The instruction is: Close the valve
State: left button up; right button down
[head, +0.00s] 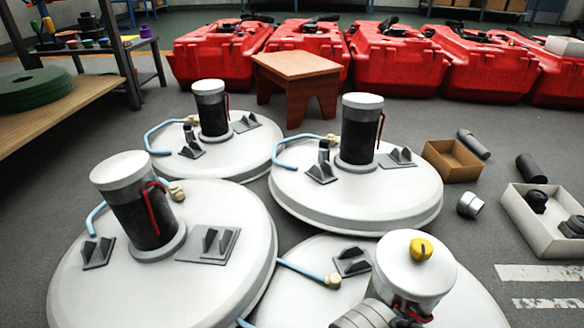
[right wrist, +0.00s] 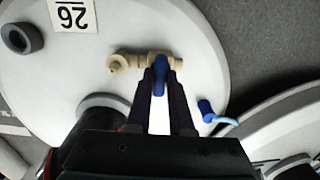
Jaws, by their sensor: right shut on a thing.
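In the right wrist view my right gripper (right wrist: 161,82) reaches up from the bottom. Its two dark fingers are shut on a blue valve handle (right wrist: 161,64), one finger on each side. The handle sits on a tan valve body (right wrist: 124,62) above a round white tank lid (right wrist: 95,75). The handle's lower part is partly hidden between the fingers. I cannot tell how far the handle is turned. My left gripper is in neither view. In the head view I do not make out my right gripper or the gripped handle.
The head view shows several white tank lids (head: 75,275) with black cylinders (head: 360,140) and light blue hoses. A wooden stool (head: 297,65) and red cases (head: 400,65) stand behind. An open cardboard box (head: 452,163) and a white box (head: 535,222) are right.

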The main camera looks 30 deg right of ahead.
dwell(0.3)
jog(key=c, duration=0.8)
grip_release()
notch_tip(320, 180, up, 10)
jog(key=p, duration=0.9)
jog(key=shift+p, duration=0.3)
